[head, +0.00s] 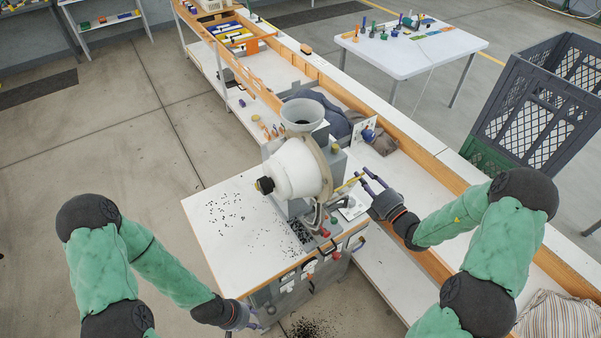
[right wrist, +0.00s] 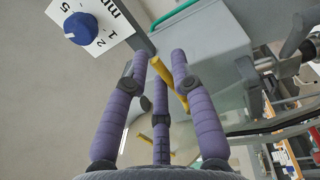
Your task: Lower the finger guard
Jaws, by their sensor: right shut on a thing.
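The eyelet press (head: 295,168), with a white drum, stands on the white-topped bench. A thin yellow bar (head: 348,184) sticks out at its right side; it looks like the finger guard's handle. The guard panel itself is not clearly seen. My right gripper (head: 370,179) is at the bar's outer end. In the right wrist view the yellow bar (right wrist: 182,98) runs slantwise between the fingers of my right gripper (right wrist: 161,62), which is shut on it. My left gripper (head: 250,322) hangs low by the bench's front side, away from the press; its fingers are too small to judge.
A blue knob (right wrist: 80,28) on a numbered plate is near the right gripper. Small dark bits lie on the bench top (head: 215,235). A grey crate (head: 535,110) stands at right; a white table (head: 415,48) stands at the back. Open floor lies at left.

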